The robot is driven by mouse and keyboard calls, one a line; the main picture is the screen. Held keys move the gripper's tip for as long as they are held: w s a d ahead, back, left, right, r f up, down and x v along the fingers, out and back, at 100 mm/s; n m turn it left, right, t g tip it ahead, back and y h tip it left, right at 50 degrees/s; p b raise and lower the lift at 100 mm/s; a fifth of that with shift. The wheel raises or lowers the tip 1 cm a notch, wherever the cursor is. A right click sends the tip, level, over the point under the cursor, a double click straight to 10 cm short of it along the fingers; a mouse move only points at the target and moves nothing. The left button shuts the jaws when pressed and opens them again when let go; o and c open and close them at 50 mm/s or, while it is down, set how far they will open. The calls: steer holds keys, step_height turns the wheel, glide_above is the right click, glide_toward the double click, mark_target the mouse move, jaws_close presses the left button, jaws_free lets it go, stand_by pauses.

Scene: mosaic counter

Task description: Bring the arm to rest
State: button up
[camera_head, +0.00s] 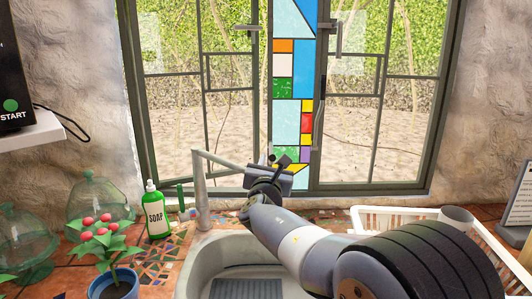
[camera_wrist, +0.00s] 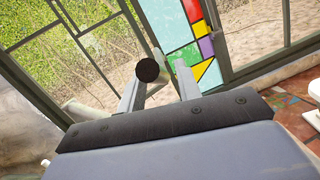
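My gripper (camera_head: 282,160) is at the end of my arm, raised in front of the window, above the far side of the sink. In the wrist view its two fingers (camera_wrist: 160,80) stand apart with the window showing between them, and I see nothing held. A dark round shape (camera_wrist: 150,70) overlaps the left finger; I cannot tell what it is. In the head view the grey faucet (camera_head: 202,190) stands just left of the gripper, and its spout reaches toward it. I cannot tell whether they touch.
The sink (camera_head: 190,272) lies below my arm. A green soap bottle (camera_head: 156,212), a potted plant (camera_head: 117,282) and glass jars (camera_head: 98,197) stand left. A white rack (camera_head: 490,248) with a grey cup (camera_head: 456,215) is at right. The window (camera_head: 225,100) is close behind the gripper.

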steer(key=shift+w+d+r, duration=0.1)
steer(key=shift+w+r, duration=0.15)
steer(key=shift+w, duration=0.35)
steer(key=shift+r+p, duration=0.15)
steer(key=shift+p, duration=0.65)
steer(key=shift+f, duration=0.25)
